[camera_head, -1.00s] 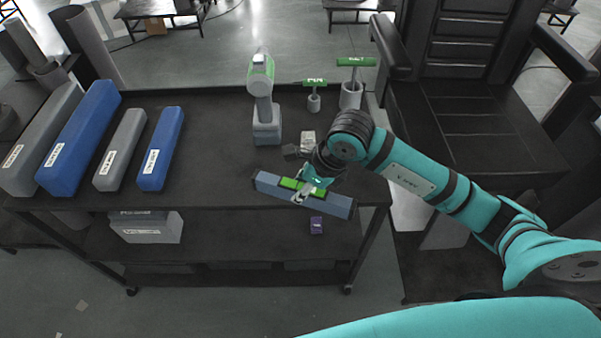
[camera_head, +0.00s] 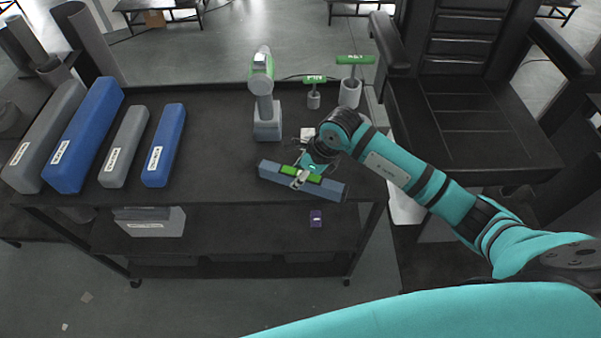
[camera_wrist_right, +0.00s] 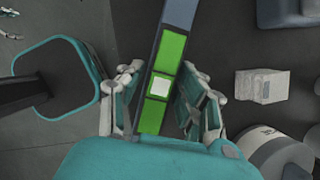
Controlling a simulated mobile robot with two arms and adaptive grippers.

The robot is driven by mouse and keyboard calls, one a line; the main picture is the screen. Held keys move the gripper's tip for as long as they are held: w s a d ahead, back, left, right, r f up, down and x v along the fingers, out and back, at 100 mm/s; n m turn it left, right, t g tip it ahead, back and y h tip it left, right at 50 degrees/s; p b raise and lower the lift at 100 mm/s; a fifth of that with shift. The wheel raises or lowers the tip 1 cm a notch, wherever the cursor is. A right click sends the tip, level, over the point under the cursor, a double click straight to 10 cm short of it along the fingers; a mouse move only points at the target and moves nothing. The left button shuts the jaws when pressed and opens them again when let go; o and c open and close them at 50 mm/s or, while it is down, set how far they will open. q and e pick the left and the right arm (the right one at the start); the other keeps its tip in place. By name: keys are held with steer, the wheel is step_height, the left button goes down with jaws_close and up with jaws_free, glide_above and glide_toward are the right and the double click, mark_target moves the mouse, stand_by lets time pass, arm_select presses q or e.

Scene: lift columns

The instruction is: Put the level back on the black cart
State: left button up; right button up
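The level (camera_head: 328,189) is a long blue-grey bar with a green middle. It lies slightly tilted across the front edge area of the black cart's top (camera_head: 215,172); I cannot tell whether it touches the top. My right gripper (camera_head: 303,177) is at its middle. In the right wrist view the level (camera_wrist_right: 172,45) runs between the two fingers of my right gripper (camera_wrist_right: 160,88), which close on it from both sides. Pale jointed parts at the upper left edge of the wrist view look like my left gripper (camera_wrist_right: 10,34), cut off there.
Blue and grey boxes (camera_head: 87,130) line the cart top's left side. A drill (camera_head: 265,110), two green-handled tools (camera_head: 352,85) and a small white box (camera_head: 307,134) stand behind the level. A purple box (camera_head: 316,218) is on the lower shelf. The top's centre left is clear.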

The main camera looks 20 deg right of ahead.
steer(key=shift+o, duration=1.1)
steer(key=b+v, duration=0.1)
steer(key=v, duration=1.1)
steer(key=shift+b, duration=0.35)
